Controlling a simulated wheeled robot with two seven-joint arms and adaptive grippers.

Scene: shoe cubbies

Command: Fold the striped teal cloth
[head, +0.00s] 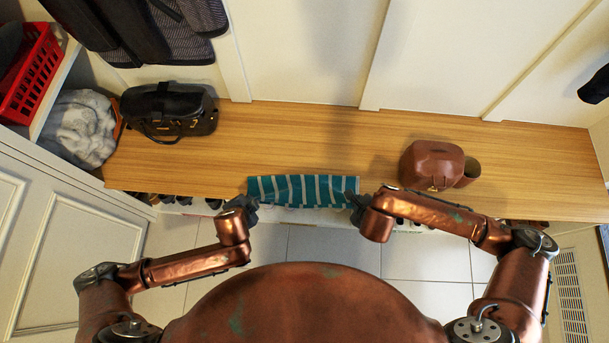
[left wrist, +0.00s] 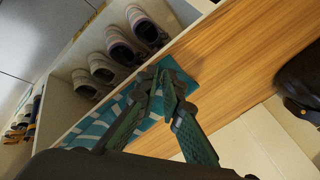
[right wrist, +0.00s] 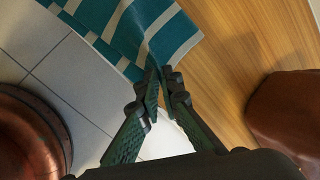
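The teal cloth with pale stripes (head: 303,190) lies along the bench's front edge, and part of it hangs over that edge. My left gripper (head: 246,203) is at its left end. In the left wrist view the fingertips (left wrist: 162,80) are nearly together on the cloth (left wrist: 178,72), with teal fabric on both sides of them. My right gripper (head: 357,203) is at its right end. In the right wrist view the fingertips (right wrist: 161,74) are closed on the edge of the cloth (right wrist: 120,25), which creases toward them. The fabric between the fingers is mostly hidden.
The wooden bench (head: 310,130) is clear behind the cloth. Shoes (left wrist: 120,45) sit in cubbies under the front edge.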

